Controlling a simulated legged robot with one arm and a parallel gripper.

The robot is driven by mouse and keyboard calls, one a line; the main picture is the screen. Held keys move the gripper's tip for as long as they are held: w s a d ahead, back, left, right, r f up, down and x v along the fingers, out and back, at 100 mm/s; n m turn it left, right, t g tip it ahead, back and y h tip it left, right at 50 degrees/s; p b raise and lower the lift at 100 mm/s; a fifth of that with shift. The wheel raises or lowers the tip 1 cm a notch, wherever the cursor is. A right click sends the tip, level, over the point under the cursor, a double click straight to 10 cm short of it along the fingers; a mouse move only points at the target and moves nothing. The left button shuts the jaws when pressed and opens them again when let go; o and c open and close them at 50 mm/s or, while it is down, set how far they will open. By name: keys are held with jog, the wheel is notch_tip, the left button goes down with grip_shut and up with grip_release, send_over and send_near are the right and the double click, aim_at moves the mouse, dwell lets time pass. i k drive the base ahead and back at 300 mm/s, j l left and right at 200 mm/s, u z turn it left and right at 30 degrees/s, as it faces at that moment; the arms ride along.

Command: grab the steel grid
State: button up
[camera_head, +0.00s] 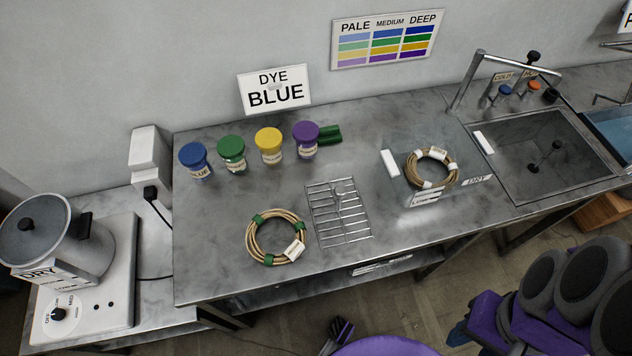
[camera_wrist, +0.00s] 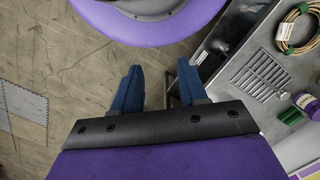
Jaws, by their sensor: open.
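The steel grid (camera_head: 340,213) is a flat rack of thin wire bars. It lies on the grey metal worktop, between a cane coil with green ties (camera_head: 276,237) and a clear tank. In the wrist view the grid (camera_wrist: 266,76) lies to the right, well apart from my gripper. My gripper (camera_wrist: 158,78) shows its two blue fingers spread, with nothing between them. It is beside the worktop, with floor showing between and beyond the fingers. In the head view only a small blue part of it shows at the bottom right.
Several dye jars (camera_head: 269,146) and a green object (camera_head: 330,134) stand behind the grid. The clear tank (camera_head: 405,187) holds another coil. A sink (camera_head: 545,150) is at the right; a pot (camera_head: 55,235) is at the left. The worktop's front edge lies just before the grid.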

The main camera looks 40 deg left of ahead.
aim_at(340, 192)
jog(key=u, duration=1.45)
jog(key=k+l+u, duration=0.1)
jog(key=u, duration=0.3)
jog(key=k+u, duration=0.3)
jog(key=u, duration=0.15)
jog(key=k+u, duration=0.25)
jog(key=u, duration=0.15)
